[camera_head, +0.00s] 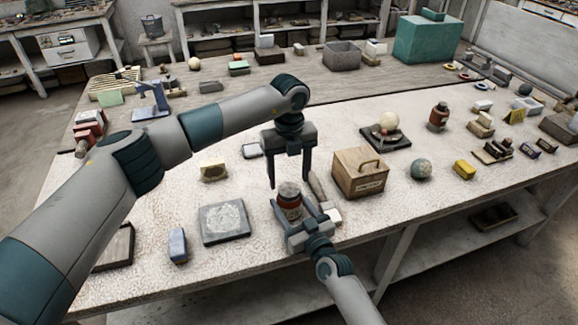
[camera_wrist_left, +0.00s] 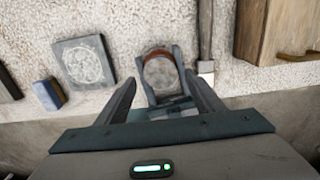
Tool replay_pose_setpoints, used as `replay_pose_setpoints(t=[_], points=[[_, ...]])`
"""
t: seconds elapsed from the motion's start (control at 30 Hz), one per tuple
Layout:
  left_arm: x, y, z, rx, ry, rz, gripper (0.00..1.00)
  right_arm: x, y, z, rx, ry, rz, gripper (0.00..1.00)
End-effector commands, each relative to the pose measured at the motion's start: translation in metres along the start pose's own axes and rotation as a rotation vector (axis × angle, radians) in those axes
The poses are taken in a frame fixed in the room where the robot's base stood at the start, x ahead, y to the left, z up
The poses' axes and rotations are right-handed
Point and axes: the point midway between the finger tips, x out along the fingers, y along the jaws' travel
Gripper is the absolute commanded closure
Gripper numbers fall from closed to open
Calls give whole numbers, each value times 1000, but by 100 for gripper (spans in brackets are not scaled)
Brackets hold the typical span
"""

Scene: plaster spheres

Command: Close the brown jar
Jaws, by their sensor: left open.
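The brown jar (camera_head: 291,206) stands upright near the front of the table, with a pale label and a grey round top (camera_head: 289,188) that looks like a lid. In the left wrist view the grey round top (camera_wrist_left: 160,73) has a brown edge around it; I cannot tell how tightly it sits. My right gripper (camera_head: 303,222) has its fingers on either side of the jar and appears shut on it. My left gripper (camera_head: 288,182) points down, open and empty, just above the jar's top. Its two fingers also show in the left wrist view (camera_wrist_left: 160,84), below the jar in the picture.
A wooden box with a handle (camera_head: 360,174) stands close on the right, with a thin tool (camera_head: 318,190) between. A grey slab (camera_head: 225,221) and a blue block (camera_head: 178,244) lie left. Another brown jar (camera_head: 438,116) stands farther back right. The table's front edge is close.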

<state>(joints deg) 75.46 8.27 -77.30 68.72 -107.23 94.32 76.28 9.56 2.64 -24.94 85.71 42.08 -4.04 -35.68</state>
Motion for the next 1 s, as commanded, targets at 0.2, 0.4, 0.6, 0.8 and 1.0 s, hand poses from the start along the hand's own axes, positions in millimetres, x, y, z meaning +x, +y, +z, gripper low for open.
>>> replay_pose_setpoints(t=[0.2, 0.4, 0.6, 0.8, 1.0], points=[[26, 0, -1, 1, 1, 1, 38, 0, 0, 1, 0, -2, 0, 100], [35, 0, 0, 1, -1, 0, 38, 0, 0, 1, 0, -2, 0, 100], [36, 0, 0, 1, -1, 0, 38, 0, 0, 1, 0, -2, 0, 100], [36, 0, 0, 1, -1, 0, 69, 0, 0, 1, 0, -2, 0, 100], [36, 0, 0, 11, -1, 0, 81, 0, 0, 1, 0, -2, 0, 100]])
